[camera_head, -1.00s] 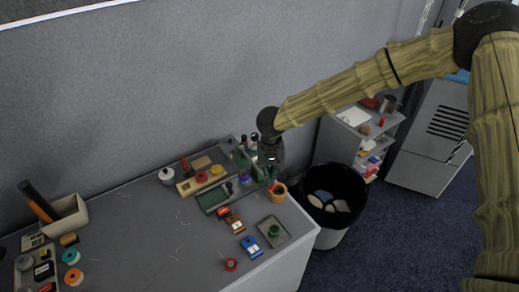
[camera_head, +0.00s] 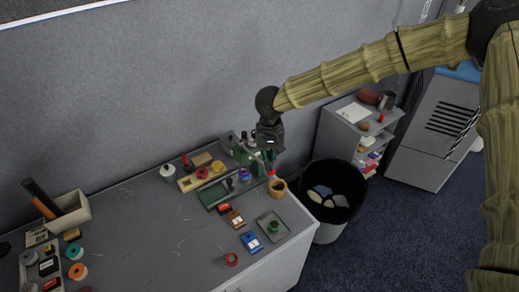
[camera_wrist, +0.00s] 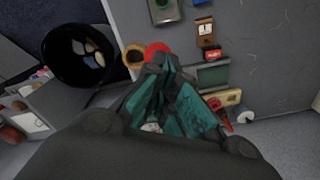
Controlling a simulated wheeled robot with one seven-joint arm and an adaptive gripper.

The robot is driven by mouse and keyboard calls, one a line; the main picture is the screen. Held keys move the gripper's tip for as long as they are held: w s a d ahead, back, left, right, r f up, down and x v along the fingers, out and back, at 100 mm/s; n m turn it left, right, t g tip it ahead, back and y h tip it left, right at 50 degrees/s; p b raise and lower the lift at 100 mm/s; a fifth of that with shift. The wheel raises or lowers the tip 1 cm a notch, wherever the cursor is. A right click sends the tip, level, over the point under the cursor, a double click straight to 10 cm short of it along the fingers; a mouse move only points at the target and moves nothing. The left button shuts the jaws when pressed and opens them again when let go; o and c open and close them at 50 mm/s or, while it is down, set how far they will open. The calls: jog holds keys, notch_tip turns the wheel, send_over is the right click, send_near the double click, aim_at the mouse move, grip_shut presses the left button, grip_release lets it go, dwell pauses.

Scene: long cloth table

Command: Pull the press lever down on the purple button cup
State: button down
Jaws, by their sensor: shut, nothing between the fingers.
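A small purple cup (camera_head: 244,174) sits at the right end of the green tray-like base on the table, beside the green upright press body (camera_head: 246,152). A red knob (camera_head: 271,172), seemingly the lever's end, is just below my gripper (camera_head: 269,160). In the wrist view a round red piece (camera_wrist: 157,48) shows right at my gripper's fingertips (camera_wrist: 158,62). My gripper is shut, with nothing held; whether it touches the knob I cannot tell. The purple cup is hidden behind my fingers in the wrist view.
An orange-brown cup (camera_head: 278,188) stands close by at the table's right edge. A grey tray with a green piece (camera_head: 274,226) and a blue box (camera_head: 251,243) lie in front. A black bin (camera_head: 334,190) is beyond the edge. The table's middle is mostly clear.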

notch_tip(320, 180, up, 8)
jog(key=shift+w+a+r, duration=0.2)
jog(key=shift+w+a, duration=0.1)
jog(key=shift+w, duration=0.1)
dwell(0.8)
dwell(0.3)
